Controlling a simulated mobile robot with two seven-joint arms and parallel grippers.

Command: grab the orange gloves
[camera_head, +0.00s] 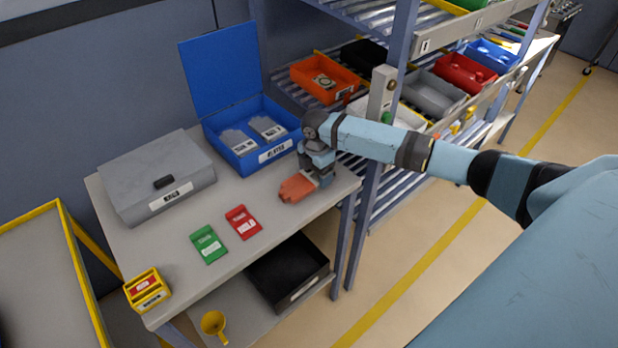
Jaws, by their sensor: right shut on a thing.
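The orange gloves (296,188) are at the right part of the grey table, near its front right edge. My right gripper (316,180) comes down over them from the right and is shut on them. Its fingertips are mostly hidden by the wrist. The gloves' left part sticks out from under the gripper. I cannot tell whether they touch the tabletop. My left gripper is not in view.
An open blue box (240,150) with pale packs stands behind the gripper. A closed grey box (158,178), a green packet (208,244), a red packet (243,222) and a yellow box (147,289) share the table. A shelf rack (402,45) with bins stands close right.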

